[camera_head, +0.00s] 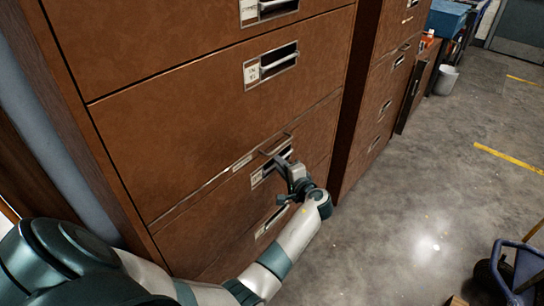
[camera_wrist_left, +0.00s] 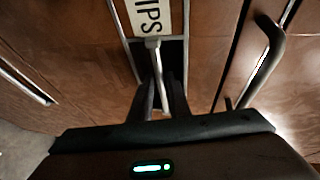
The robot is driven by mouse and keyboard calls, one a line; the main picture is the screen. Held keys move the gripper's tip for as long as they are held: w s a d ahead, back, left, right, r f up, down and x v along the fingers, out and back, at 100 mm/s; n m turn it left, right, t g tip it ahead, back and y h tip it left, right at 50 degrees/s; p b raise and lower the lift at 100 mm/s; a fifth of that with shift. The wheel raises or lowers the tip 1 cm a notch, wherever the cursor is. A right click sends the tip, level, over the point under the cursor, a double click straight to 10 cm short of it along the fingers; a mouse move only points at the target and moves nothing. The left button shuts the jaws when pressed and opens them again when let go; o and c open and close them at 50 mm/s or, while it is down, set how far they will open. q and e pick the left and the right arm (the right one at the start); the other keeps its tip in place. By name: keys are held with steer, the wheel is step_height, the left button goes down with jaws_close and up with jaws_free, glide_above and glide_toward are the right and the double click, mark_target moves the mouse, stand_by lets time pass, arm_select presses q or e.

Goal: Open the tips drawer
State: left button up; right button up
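The tips drawer (camera_head: 205,222) is in the lower part of the brown cabinet, and its front looks flush with the cabinet. In the left wrist view its label (camera_wrist_left: 152,17) shows sideways, with the letters "IPS" visible. Its thin metal handle (camera_wrist_left: 153,62) crosses a dark recess beside the label. My left gripper (camera_head: 282,165) is at this handle. In the left wrist view, the two dark fingers (camera_wrist_left: 163,97) sit close on both sides of the handle and look shut on it. My right gripper is in neither view.
A dark pull handle (camera_head: 276,144) on a thin strip sits just above the tips drawer. Another drawer (camera_head: 190,100) is above it. A second brown cabinet (camera_head: 372,110) stands to the right. Grey floor (camera_head: 410,220) is clear there, with a blue cart (camera_head: 522,265) at the lower right.

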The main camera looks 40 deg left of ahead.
arm_select(q)
steer(key=shift+w+a, duration=0.15)
steer(key=shift+a, duration=0.1)
steer(key=shift+c, duration=0.6)
jaws_close()
stand_by(0.9)
